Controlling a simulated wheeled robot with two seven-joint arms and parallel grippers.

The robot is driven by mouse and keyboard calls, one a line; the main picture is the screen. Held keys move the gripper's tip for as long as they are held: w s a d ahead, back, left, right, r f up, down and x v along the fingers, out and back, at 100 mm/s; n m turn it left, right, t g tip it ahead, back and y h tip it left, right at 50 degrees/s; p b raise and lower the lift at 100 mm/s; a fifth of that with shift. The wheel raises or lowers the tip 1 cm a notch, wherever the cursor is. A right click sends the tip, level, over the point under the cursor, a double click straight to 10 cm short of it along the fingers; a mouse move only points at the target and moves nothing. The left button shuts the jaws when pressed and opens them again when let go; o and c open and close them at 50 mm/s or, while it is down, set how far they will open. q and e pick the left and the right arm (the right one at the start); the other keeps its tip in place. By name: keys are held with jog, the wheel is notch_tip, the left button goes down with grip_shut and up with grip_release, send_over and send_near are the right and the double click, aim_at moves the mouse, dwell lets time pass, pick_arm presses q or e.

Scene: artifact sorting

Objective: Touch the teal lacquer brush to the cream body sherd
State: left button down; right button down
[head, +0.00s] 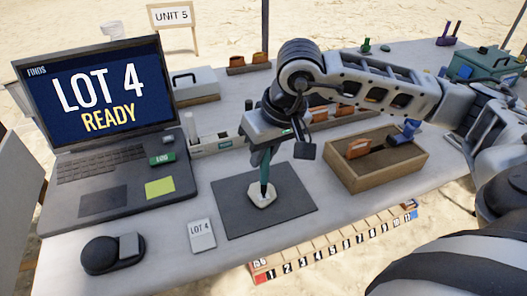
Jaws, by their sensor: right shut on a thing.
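My right gripper (268,146) is shut on the teal lacquer brush (265,170) and holds it upright, tip down. The brush's dark tip is at the cream body sherd (263,200), seemingly touching its top or just above it; from this angle I cannot tell which. The sherd lies flat on the dark grey mat (234,215), near its middle. My right arm reaches in from the right, over the wooden tray. My left gripper is not in view.
A laptop (100,110) stands left of the mat. A "LOT 4" card (202,234) and a black mouse-like object (112,253) lie in front.

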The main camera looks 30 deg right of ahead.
jog(key=shift+f+b, duration=0.4)
dwell(0.4)
jog(key=shift+f+b, duration=0.1)
jog(key=shift+b, duration=0.25)
dwell(1.5)
dwell(0.4)
jog(key=shift+r+p, duration=2.4)
jog(key=shift+r, duration=1.7)
jog(key=shift+f, duration=0.1)
